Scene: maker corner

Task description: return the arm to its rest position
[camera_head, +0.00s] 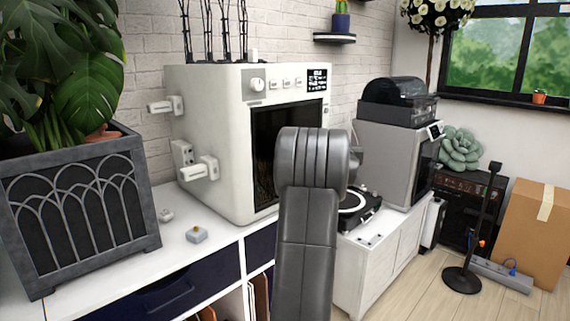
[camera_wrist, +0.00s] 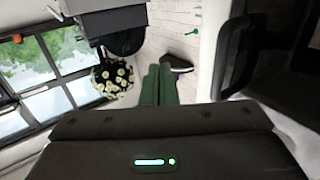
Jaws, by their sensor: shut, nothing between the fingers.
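My arm (camera_head: 307,230) rises in the middle of the head view, in front of the white machine and the low white cabinet. Its dark grey upper part hides my gripper in that view. In the wrist view my gripper (camera_wrist: 160,70) shows as two dark green fingers side by side. They are shut together with nothing between them. The dark wrist housing (camera_wrist: 160,135) with a green light fills the bottom of that view.
The big white machine (camera_head: 215,140) stands close behind my arm. A turntable (camera_head: 356,208) and grey machine (camera_head: 385,160) are to its right. A planter (camera_head: 75,210) stands left.

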